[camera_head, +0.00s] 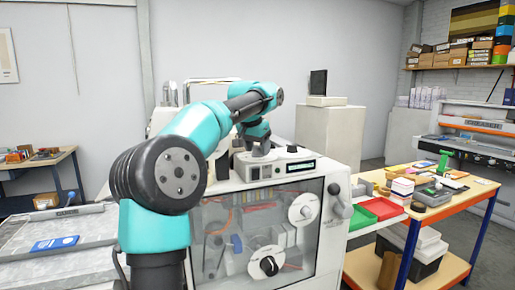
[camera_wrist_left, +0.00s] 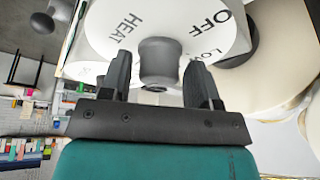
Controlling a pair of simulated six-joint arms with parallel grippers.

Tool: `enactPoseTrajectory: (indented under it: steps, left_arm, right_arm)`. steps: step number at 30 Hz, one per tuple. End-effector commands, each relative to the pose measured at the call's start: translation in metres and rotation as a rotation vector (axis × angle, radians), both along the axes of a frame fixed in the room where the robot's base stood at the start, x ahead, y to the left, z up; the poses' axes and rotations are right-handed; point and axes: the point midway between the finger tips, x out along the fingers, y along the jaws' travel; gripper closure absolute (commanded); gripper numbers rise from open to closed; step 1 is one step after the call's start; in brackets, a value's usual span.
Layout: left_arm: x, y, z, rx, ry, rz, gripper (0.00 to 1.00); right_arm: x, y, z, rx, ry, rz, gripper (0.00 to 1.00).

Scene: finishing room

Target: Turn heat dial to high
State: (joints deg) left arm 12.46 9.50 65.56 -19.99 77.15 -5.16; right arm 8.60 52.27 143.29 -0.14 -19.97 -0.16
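The heat dial (camera_wrist_left: 160,62) shows in the left wrist view as a dark grey knob on a white round face (camera_wrist_left: 100,30) with the words HEAT, OFF and part of LOW. The setting it points to cannot be told. My left gripper (camera_wrist_left: 160,88) is open, with one dark finger on each side of the knob and gaps visible between. In the head view my left gripper (camera_head: 258,150) is low over the top of the white machine (camera_head: 335,225), and the dial is not clearly visible there. My right gripper is in neither view.
The machine front has a clear window and round knobs (camera_head: 268,265). A display panel (camera_head: 292,167) and a lever with a grey ball (camera_head: 337,188) sit by its top. A workbench with red (camera_head: 384,208) and green trays (camera_head: 361,217) stands at right.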

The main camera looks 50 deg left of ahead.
Motion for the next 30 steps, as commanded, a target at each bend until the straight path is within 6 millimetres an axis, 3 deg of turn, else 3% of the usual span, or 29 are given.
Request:
enactPoseTrajectory:
  steps: [14, 20, 30]
  left_arm:
    - [-0.002, -0.002, 0.006, -0.001, 0.000, 0.000, 0.36]
    - [-0.011, -0.004, 0.030, -0.001, -0.002, -0.001, 0.36]
    - [-0.034, -0.011, 0.088, 0.000, -0.002, 0.000, 0.36]
  right_arm:
    - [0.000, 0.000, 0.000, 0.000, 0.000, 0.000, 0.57]
    - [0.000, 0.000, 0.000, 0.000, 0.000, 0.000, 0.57]
    - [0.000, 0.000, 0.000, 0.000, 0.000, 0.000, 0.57]
